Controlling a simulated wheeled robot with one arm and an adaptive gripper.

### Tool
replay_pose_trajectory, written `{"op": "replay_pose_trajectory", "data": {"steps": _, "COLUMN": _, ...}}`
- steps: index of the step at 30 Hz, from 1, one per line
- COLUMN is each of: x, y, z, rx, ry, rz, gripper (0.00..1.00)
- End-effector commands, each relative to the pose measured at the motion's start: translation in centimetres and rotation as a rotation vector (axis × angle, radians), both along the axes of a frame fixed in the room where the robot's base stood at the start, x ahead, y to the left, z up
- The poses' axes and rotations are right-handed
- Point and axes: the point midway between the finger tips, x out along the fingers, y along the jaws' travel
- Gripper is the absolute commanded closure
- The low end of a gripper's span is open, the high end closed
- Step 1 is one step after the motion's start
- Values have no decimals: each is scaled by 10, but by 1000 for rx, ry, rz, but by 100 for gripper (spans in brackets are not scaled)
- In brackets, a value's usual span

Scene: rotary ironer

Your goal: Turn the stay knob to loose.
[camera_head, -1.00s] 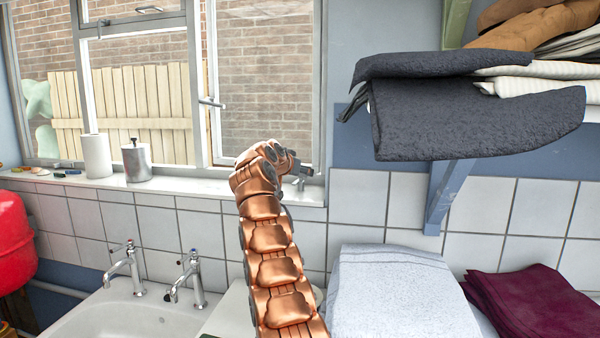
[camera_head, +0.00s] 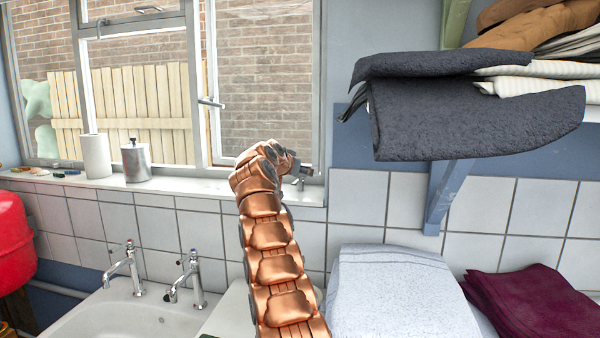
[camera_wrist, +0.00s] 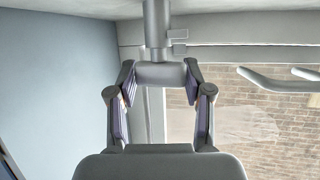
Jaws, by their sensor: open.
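The stay knob seems to be the grey rounded crosspiece (camera_wrist: 160,73) at the end of a thick grey rod (camera_wrist: 157,22) in the wrist view. My gripper (camera_wrist: 159,86) is open, with one finger on each side of the crosspiece, very near its ends. I cannot tell whether the fingers touch it. In the head view my gripper (camera_head: 303,170) is at the lower right corner of the window, just above the sill. There my copper-coloured arm and the gripper hide most of the knob.
The window frame (camera_head: 200,80) and its handle (camera_head: 210,102) are left of my gripper. A paper roll (camera_head: 96,156) and a metal dispenser (camera_head: 136,162) stand on the sill. A shelf with dark towels (camera_head: 470,110) overhangs at right. A sink (camera_head: 130,318) with taps is below.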

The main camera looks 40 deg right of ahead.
Motion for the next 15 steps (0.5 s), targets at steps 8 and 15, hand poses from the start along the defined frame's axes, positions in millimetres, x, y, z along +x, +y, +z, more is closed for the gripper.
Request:
{"op": "replay_pose_trajectory", "data": {"steps": 8, "x": -3, "y": -1, "z": 1, "rx": 4, "ry": 7, "rz": -2, "gripper": 84}}
{"op": "replay_pose_trajectory", "data": {"steps": 15, "x": -3, "y": -1, "z": 1, "rx": 0, "ry": 11, "rz": 42, "gripper": 84}}
